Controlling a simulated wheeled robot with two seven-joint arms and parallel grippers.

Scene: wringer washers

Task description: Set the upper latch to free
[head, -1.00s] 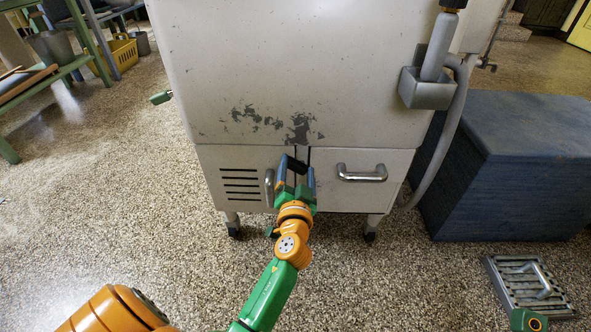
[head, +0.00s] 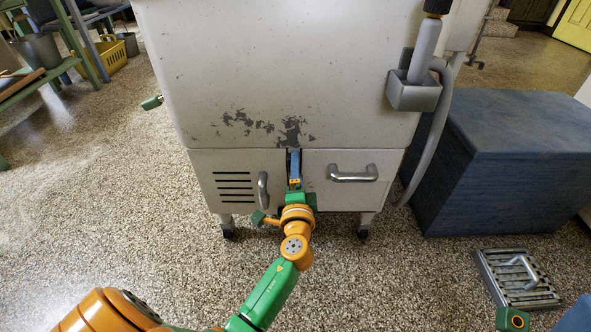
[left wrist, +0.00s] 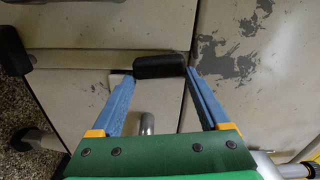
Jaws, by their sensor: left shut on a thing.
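The upper latch's black grip (left wrist: 160,66) sits at the seam between the two lower doors, just below the washer body. In the left wrist view its length spans the gap between my blue fingertips. My left gripper (head: 294,160) is shut on it. In the head view the fingers are seen nearly edge-on and hide most of the latch. A second black grip (left wrist: 13,50) shows at the left edge of the left wrist view, farther from the worn paint. My right gripper's fingers are not in view.
The left door (head: 236,165) has slots and a metal handle (head: 263,190); the right door has another handle (head: 352,174). A blue box (head: 500,160) stands on the right, with a metal grate (head: 517,278) on the floor before it.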

